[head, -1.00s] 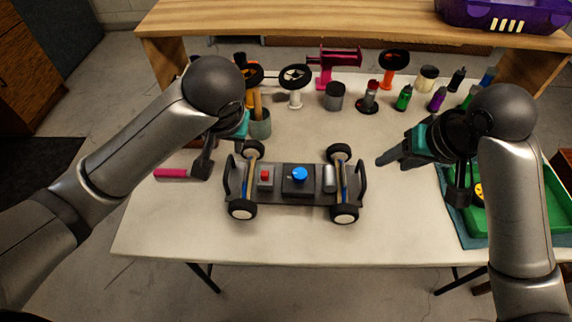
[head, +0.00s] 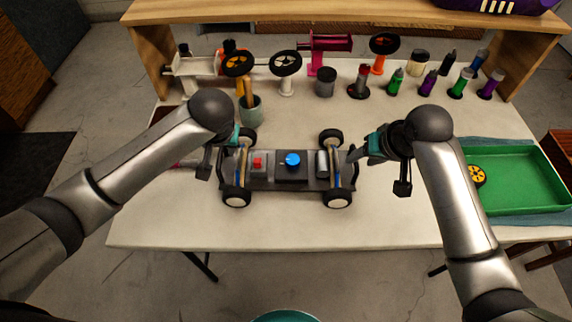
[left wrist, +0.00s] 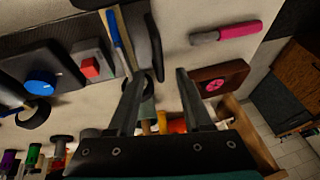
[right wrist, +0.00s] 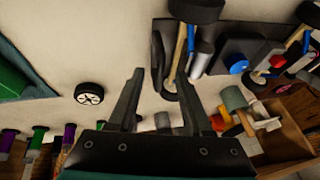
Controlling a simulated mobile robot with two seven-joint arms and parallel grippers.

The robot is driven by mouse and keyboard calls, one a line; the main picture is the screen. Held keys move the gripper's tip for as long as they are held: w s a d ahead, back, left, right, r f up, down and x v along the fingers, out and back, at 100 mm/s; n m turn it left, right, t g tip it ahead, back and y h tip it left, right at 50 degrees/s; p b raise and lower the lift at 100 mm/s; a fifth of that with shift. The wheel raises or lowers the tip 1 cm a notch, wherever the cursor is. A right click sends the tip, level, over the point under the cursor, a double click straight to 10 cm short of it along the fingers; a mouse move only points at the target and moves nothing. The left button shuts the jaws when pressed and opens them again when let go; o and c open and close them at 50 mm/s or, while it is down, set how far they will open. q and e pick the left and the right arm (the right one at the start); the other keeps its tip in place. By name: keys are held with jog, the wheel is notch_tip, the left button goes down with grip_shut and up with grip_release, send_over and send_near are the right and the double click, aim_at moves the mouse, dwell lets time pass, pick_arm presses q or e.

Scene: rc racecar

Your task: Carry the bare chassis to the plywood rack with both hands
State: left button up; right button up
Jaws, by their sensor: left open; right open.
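The bare chassis (head: 262,183) sits on the white table, a dark plate with four wheels, a blue knob and a red block. It has a black end loop on each side. My left gripper (left wrist: 157,78) is open by the left loop; its fingers are largely hidden in the head view. My right gripper (head: 356,154) is open just beside the right loop. The right wrist view shows the loop near and between its fingers (right wrist: 158,80); I cannot tell contact. A wooden rack-like shelf (head: 350,13) spans the table's back.
A green tray (head: 525,185) with a yellow-hubbed wheel (head: 478,175) is at right. Bottles, stands and a cup (head: 251,110) with tools line the back. A pink-handled tool (left wrist: 238,30) lies left of the chassis. The table front (head: 290,228) is clear.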

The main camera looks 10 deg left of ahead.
aim_at(221, 151)
pick_arm(q)
jog(key=shift+x, duration=2.2)
pick_arm(e)
jog(key=shift+x, duration=2.25)
pick_arm(q)
grip_shut()
pick_arm(e)
grip_shut()
pick_arm(q)
jog(key=shift+w+r, duration=0.1)
pick_arm(e)
jog(key=shift+r, duration=0.15)
